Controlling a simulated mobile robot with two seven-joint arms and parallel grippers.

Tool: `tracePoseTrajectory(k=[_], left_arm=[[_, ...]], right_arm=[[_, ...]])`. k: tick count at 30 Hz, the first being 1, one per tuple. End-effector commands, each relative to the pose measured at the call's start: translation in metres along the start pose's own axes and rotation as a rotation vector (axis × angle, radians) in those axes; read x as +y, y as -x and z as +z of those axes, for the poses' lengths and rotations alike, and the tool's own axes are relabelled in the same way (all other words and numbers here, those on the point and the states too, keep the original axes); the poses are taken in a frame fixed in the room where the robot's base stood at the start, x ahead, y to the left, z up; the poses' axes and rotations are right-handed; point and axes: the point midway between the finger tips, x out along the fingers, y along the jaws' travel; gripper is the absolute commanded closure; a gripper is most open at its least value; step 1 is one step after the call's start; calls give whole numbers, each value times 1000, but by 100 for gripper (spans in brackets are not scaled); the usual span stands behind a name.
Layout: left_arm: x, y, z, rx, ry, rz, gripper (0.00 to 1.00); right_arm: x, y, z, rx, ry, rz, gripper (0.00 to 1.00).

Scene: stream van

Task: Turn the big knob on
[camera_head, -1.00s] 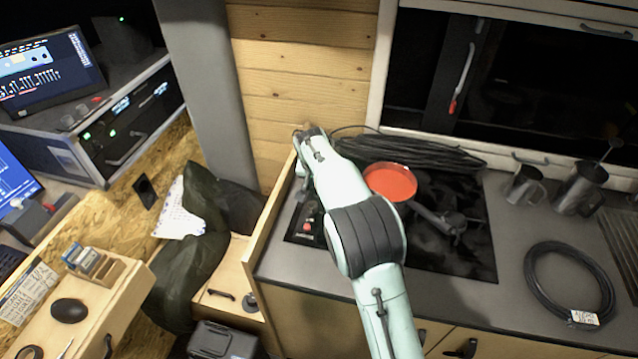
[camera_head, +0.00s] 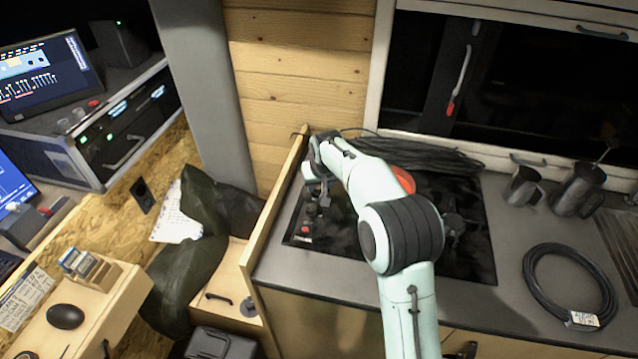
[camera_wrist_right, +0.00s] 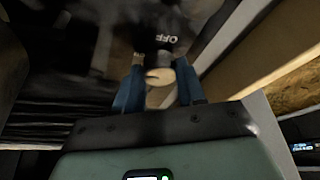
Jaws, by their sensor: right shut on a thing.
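The big knob (camera_wrist_right: 160,78) shows in the wrist view as a pale, round-ended piece in front of a dark base marked "OFF". My right gripper (camera_wrist_right: 158,88) has its two blue fingers on either side of it and is shut on it. In the head view my right gripper (camera_head: 320,194) is at the left edge of the black hob (camera_head: 455,255), pointing down at the control strip. The gripped knob is hard to make out there. Smaller controls (camera_head: 307,229), one of them red, show just in front of the gripper. My left gripper is not in view.
A red pan (camera_head: 404,179) on the hob is mostly hidden behind my right arm. A wooden side panel (camera_head: 268,225) rises close left of the gripper. Black cable (camera_head: 440,156) lies behind the hob. Metal jugs (camera_head: 577,190) and a coiled cable (camera_head: 533,290) lie to the right.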

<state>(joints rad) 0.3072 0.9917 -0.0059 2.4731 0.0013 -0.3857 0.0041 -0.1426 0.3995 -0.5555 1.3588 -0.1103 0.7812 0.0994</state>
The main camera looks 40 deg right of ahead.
Motion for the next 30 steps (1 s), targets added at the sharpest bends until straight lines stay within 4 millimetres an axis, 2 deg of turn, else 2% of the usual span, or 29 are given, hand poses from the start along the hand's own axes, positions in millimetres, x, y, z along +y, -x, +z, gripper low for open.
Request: tracePoseTrajectory(k=[7, 8, 10, 18, 22, 26, 30], left_arm=[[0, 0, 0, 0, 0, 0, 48], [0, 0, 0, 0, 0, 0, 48], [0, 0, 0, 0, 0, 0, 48], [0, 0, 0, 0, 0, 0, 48], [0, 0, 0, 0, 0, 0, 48], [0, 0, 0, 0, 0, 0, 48], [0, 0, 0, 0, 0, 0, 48]], right_arm=[[0, 0, 0, 1, 3, 0, 91], [0, 0, 0, 1, 3, 0, 57], [0, 0, 0, 0, 3, 0, 35], [0, 0, 0, 0, 2, 1, 35], [0, 7, 0, 1, 2, 0, 35], [-1, 27, -1, 3, 2, -3, 35], [-1, 60, -1, 5, 2, -4, 35]])
